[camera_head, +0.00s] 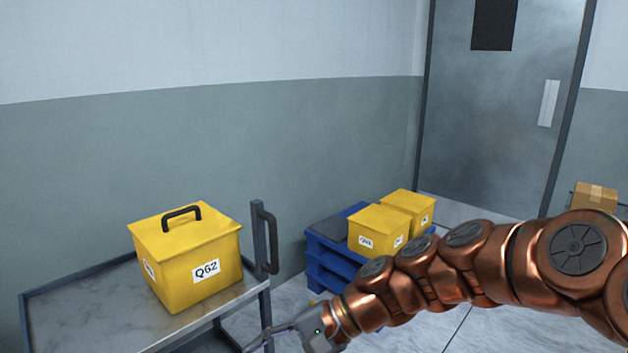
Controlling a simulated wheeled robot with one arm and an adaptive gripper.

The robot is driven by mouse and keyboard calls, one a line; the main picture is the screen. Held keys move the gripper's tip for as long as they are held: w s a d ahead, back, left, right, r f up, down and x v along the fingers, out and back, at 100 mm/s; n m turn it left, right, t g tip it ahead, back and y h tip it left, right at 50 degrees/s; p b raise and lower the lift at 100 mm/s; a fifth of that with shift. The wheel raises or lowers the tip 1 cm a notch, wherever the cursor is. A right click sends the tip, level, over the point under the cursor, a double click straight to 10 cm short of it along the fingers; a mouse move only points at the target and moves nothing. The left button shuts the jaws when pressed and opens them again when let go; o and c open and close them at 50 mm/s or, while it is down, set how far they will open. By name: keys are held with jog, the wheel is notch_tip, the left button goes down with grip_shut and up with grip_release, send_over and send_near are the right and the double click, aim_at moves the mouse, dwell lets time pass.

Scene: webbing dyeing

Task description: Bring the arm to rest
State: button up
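My copper-coloured arm reaches in from the right edge, low in the view, with my gripper (262,341) at its left end. The gripper is beside the near right corner of a metal cart (105,318), close to the bottom edge of the picture. Its fingers are thin and partly cut off, so I cannot tell how far apart they are. A yellow box (187,258) labelled Q62, with a black handle on its lid, stands on the cart, apart from the gripper.
An upright handle (268,240) rises at the cart's right end. Blue pallets (329,262) behind the arm hold two yellow boxes (377,231). A grey door (500,110) stands behind, and a cardboard box (595,195) is at far right. Floor shows between cart and pallets.

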jog(key=s+d+f+n+g+h, duration=0.1)
jog(key=s+d+f+n+h, duration=0.4)
jog(key=s+d, duration=0.6)
jog(key=s+d+f+h, duration=0.3)
jog(key=s+d+h, duration=0.45)
jog(key=d, duration=0.75)
notch_tip(320, 180, up, 17)
jog(key=a+t+y+p, duration=0.1)
jog(key=p, duration=1.5)
jog(key=shift+w+f, duration=0.2)
jog(key=shift+w, duration=0.15)
